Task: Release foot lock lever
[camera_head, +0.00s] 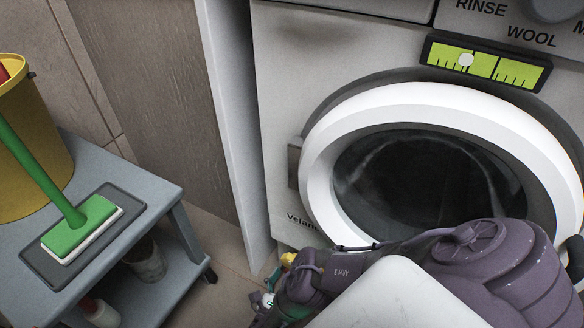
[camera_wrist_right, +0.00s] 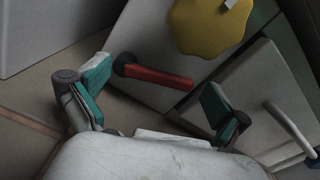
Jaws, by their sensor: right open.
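A red lever (camera_wrist_right: 160,77) on a dark round pivot sits on a pale panel low down in the right wrist view. It slants slightly down to the right. My right gripper (camera_wrist_right: 157,78) is open, with one teal-padded finger on each side of the lever. Whether a pad touches it I cannot tell; a gap shows on both sides. In the head view my right gripper (camera_head: 272,297) is low in front of the washing machine (camera_head: 278,130), partly behind my purple arm, and the lever is hidden there. My left gripper is not in view.
A yellow scalloped knob (camera_wrist_right: 208,24) is just above the lever, and a door with a pale handle (camera_wrist_right: 290,127) is to the right. In the head view a blue-grey cart (camera_head: 95,165) at left carries a yellow bucket (camera_head: 35,150) and a green brush (camera_head: 80,225).

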